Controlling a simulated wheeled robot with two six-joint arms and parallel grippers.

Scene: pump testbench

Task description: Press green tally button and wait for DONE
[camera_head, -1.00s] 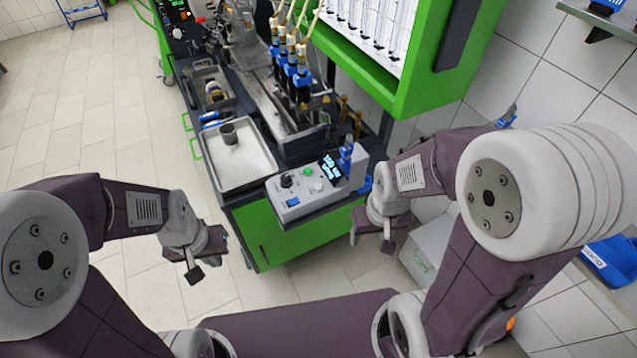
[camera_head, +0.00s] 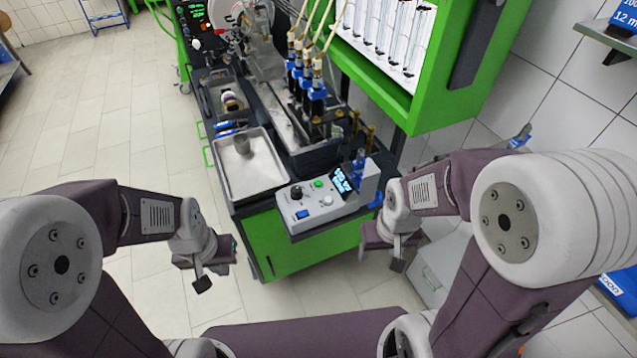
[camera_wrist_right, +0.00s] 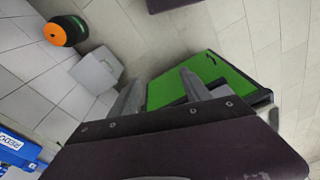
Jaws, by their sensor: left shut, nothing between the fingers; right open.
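The control box (camera_head: 313,211) sits at the front corner of the green bench. It carries a green button (camera_head: 318,183), a black knob (camera_head: 297,192), a white knob (camera_head: 327,200), a blue switch (camera_head: 302,214) and a small dark display (camera_head: 341,180) with text too small to read. My left gripper (camera_head: 203,283) is shut and empty, in front of the bench and left of the box. My right gripper (camera_head: 398,264) is open and empty, lower right of the box; its fingers also show in the right wrist view (camera_wrist_right: 163,92). Neither gripper touches the box.
A metal tray (camera_head: 250,190) with a grey cup (camera_head: 241,145) lies left of the box. Blue-capped tubes (camera_head: 310,85) stand behind it. A green cabinet (camera_head: 420,110) overhangs the right side. A grey bin (camera_head: 440,270) stands at right. Floor at left is clear.

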